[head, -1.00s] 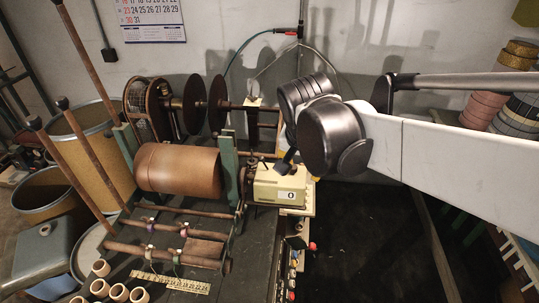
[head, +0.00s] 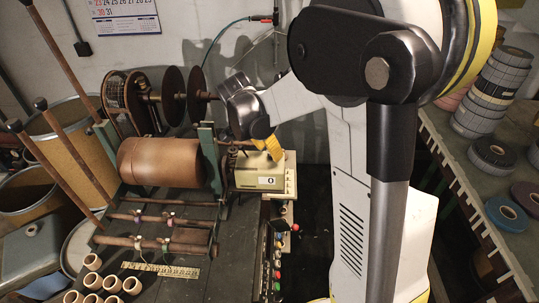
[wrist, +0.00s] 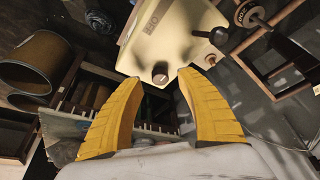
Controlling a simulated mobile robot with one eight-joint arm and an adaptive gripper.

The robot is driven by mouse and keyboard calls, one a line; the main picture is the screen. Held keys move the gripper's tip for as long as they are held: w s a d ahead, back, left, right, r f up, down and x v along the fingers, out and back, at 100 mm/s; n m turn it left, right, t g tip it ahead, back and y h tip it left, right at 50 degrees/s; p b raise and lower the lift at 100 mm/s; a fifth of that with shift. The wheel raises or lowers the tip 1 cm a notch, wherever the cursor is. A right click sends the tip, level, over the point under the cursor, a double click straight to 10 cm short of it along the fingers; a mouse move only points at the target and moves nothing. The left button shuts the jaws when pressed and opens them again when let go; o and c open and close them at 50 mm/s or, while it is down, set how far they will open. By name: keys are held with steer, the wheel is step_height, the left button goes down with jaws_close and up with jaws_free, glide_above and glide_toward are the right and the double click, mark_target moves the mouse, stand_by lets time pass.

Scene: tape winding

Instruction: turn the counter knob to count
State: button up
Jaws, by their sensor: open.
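The cream counter box (head: 250,172) sits at the right end of the winding machine, its small window (head: 268,181) showing 0. The box also shows at the top of the wrist view (wrist: 180,40). A round brown knob (wrist: 160,73) with a pale face is on its near edge. A smaller knob (wrist: 210,60) and a black lever (wrist: 222,37) are to the right. My gripper (wrist: 158,77) is open, its yellow fingertips either side of the brown knob in the picture. I cannot tell whether they touch it. In the head view my gripper (head: 274,147) is over the counter's back right.
A brown roll (head: 160,162) lies on the machine, left of the counter. Dark discs (head: 174,95) stand behind it. A row of coloured buttons (head: 277,262) runs along the bench edge. A table with tape rolls (head: 493,154) stands at the right.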

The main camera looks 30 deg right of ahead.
steer(key=shift+x, duration=1)
steer(key=shift+c, duration=0.5)
jaws_close()
